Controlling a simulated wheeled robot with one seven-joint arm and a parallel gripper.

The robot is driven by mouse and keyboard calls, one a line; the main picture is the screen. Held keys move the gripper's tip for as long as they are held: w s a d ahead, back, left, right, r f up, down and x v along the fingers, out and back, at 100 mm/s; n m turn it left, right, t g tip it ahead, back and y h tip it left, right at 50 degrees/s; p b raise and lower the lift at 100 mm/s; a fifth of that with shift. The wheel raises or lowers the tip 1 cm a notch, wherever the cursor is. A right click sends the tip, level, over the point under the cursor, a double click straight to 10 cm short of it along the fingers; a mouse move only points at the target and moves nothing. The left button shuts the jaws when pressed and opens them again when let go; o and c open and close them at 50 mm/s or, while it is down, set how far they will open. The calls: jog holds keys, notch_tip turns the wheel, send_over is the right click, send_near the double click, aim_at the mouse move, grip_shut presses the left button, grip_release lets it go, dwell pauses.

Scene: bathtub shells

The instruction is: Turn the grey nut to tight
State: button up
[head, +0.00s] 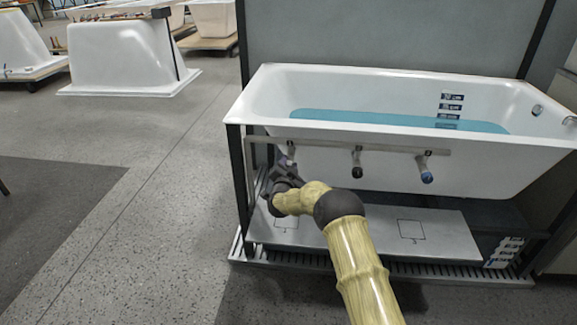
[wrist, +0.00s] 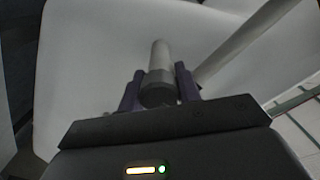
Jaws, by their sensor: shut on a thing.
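The grey nut (wrist: 158,88) sits at the end of a pale grey stub pipe (wrist: 160,55) in the wrist view. My gripper (wrist: 160,92) has its two dark purple fingers on either side of the nut and is shut on it. In the head view my gripper (head: 284,168) is at the left end of the metal rail (head: 330,146) on the front of the bathtub (head: 390,85). There the gripper hides most of the grey nut. How tight the nut is cannot be seen.
Two other fittings hang from the rail to the right: a black-ended one (head: 357,170) and a blue-ended one (head: 427,176). A metal shelf (head: 360,230) with marked squares lies below. A black frame post (head: 238,185) stands close on the left. The floor left of it is open.

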jog(key=shift+f+m, duration=0.1)
jog(key=shift+m, duration=0.2)
jog(key=m+b, duration=0.2)
jog(key=m, duration=0.2)
jog(key=shift+d+f+b, duration=0.1)
jog(key=shift+b, duration=0.3)
jog(key=m+b, duration=0.3)
jog(key=m, duration=0.1)
jog(key=shift+f+m, duration=0.1)
jog(key=shift+m, duration=0.2)
jog(key=m+b, duration=0.3)
jog(key=m, duration=0.1)
jog(key=shift+f, duration=0.1)
jog(key=shift+m+b, duration=1.6)
jog(key=shift+m, duration=0.8)
jog(key=o, duration=1)
jog(key=shift+c, duration=0.2)
jog(key=shift+r, duration=0.2)
jog(key=shift+s, duration=0.1)
